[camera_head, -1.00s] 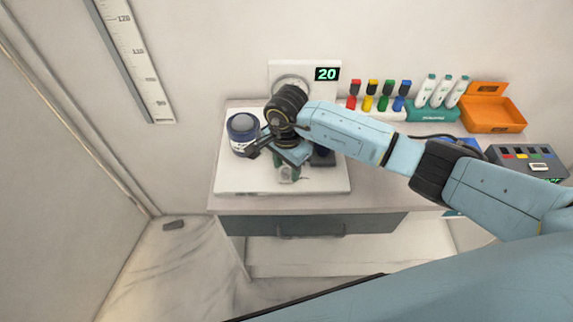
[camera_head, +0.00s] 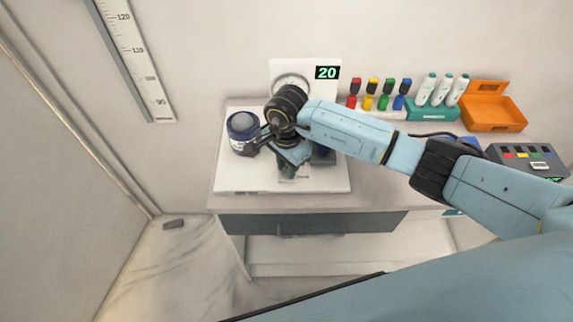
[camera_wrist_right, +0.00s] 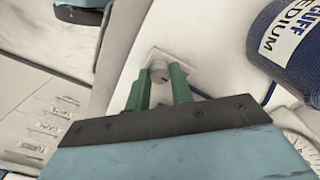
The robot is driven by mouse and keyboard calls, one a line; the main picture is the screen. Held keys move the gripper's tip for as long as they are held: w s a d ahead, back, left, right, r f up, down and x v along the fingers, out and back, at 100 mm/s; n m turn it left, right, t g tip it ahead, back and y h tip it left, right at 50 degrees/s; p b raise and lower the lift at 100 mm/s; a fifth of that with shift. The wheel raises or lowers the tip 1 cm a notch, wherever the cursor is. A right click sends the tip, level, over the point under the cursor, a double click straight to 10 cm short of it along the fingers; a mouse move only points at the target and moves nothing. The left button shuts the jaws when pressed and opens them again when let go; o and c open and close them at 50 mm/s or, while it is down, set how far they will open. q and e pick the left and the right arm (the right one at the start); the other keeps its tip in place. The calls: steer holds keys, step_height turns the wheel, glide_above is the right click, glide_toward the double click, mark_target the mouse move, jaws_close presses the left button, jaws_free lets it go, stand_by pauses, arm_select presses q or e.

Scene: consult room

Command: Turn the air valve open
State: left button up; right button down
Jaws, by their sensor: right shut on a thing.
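The air valve shows in the right wrist view as a small grey knob (camera_wrist_right: 160,71) on a pale square plate (camera_wrist_right: 168,60). My right gripper (camera_wrist_right: 161,80) has its green fingers on either side of the knob and is shut on it. In the head view the right gripper (camera_head: 287,168) points down at the white panel (camera_head: 240,182) on the desk. My own wrist hides the knob there, so its angle is hard to tell. My left gripper is not in view.
A dark blue roll (camera_head: 242,131) stands left of my wrist. In the wrist view a blue cuff marked MEDIUM (camera_wrist_right: 305,40) is close by. A display reading 20 (camera_head: 327,73), coloured-top holders (camera_head: 380,95), an orange bin (camera_head: 493,122) and a grey device (camera_head: 528,160) are behind or right.

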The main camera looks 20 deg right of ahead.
steer(key=m+b, duration=0.1)
steer(key=m, duration=0.2)
steer(key=shift+m, duration=0.3)
steer(key=m+b, duration=0.1)
steer(key=m, duration=0.3)
steer(key=shift+m, duration=0.3)
steer(key=m+b, duration=0.1)
steer(key=m, duration=0.3)
steer(key=shift+m, duration=2.5)
steer(key=c, duration=1.2)
jaws_free()
steer(key=shift+c, duration=0.2)
